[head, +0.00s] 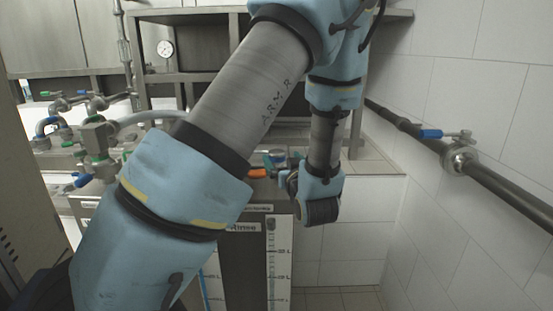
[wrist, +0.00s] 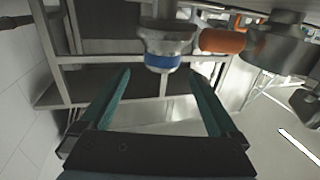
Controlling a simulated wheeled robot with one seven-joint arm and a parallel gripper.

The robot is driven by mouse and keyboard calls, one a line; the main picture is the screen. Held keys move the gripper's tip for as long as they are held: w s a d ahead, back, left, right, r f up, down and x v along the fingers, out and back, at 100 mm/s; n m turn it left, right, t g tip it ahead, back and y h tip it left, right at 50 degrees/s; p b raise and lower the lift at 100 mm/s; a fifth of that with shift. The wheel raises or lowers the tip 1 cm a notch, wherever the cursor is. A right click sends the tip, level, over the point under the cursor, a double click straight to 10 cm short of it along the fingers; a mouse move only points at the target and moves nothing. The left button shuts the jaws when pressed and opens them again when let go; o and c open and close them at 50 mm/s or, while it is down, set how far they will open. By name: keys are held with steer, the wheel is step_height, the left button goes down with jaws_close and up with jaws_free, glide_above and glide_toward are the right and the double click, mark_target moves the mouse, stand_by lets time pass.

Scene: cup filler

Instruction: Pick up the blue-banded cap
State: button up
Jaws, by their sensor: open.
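The blue-banded cap (wrist: 163,60) is at the upper middle of the wrist view, a grey-white round piece with a blue band. My gripper (wrist: 159,74) is open, with its two teal fingers apart. The cap shows between and just beyond the fingertips, and nothing is held. I cannot tell whether a finger touches it. In the head view the cap (head: 278,154) is small, behind the end of my arm, and partly hidden.
An orange piece (wrist: 222,41) and a grey round fitting (wrist: 272,48) sit right of the cap in the wrist view. In the head view, a wall pipe with a blue-handled valve (head: 461,158) runs at the right. Pipes and valves (head: 97,135) crowd the left.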

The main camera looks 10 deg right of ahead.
mark_target(279, 155)
steer(key=w, duration=0.1)
steer(key=w+p, duration=0.1)
steer(key=w, duration=0.1)
steer(key=w+p, duration=0.1)
steer(key=w, duration=0.1)
steer(key=shift+a, duration=0.3)
steer(key=shift+w, duration=0.25)
steer(key=shift+c, duration=0.2)
jaws_close()
